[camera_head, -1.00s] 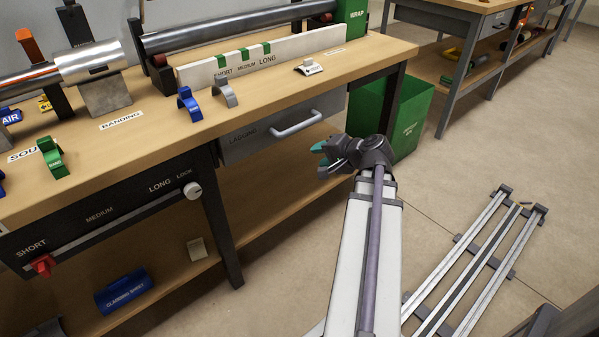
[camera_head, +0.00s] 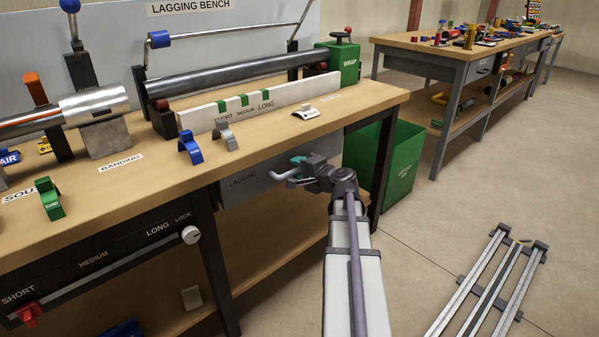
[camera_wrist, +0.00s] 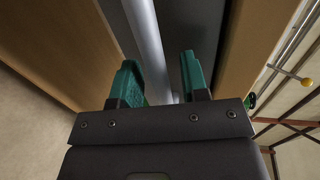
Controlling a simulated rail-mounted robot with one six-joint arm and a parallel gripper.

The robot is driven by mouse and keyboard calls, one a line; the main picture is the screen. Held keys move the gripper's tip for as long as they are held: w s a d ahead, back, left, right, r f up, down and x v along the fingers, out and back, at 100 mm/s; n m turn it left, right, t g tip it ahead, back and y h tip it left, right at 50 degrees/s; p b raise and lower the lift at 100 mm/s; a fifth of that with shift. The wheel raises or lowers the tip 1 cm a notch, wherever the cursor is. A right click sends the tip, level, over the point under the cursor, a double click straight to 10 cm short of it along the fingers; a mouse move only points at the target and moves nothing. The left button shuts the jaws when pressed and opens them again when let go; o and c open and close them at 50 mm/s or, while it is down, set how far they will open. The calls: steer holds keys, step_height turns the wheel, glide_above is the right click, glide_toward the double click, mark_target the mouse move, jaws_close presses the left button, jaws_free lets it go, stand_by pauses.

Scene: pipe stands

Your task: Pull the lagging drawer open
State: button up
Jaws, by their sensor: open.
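The lagging drawer (camera_head: 245,186) is a grey panel under the bench top, marked LAGGING, and looks shut. Its light bar handle (camera_head: 284,178) is partly hidden behind my gripper (camera_head: 300,168) in the head view. In the wrist view, the handle (camera_wrist: 147,40) runs up the picture between the two green fingers of my gripper (camera_wrist: 162,80), which are apart. The grey drawer front (camera_wrist: 190,30) lies beyond them. The fingers are not closed on the handle, and I cannot tell how far they reach around it.
The bench top (camera_head: 270,120) overhangs the drawer and carries blue and grey clips, a white length gauge and a long pipe. A green bin (camera_head: 402,165) stands close to the right of my gripper. A metal rack (camera_head: 490,285) lies on open floor at the right.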

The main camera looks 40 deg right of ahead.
steer(key=shift+c, duration=0.5)
jaws_close()
steer(key=shift+s, duration=0.1)
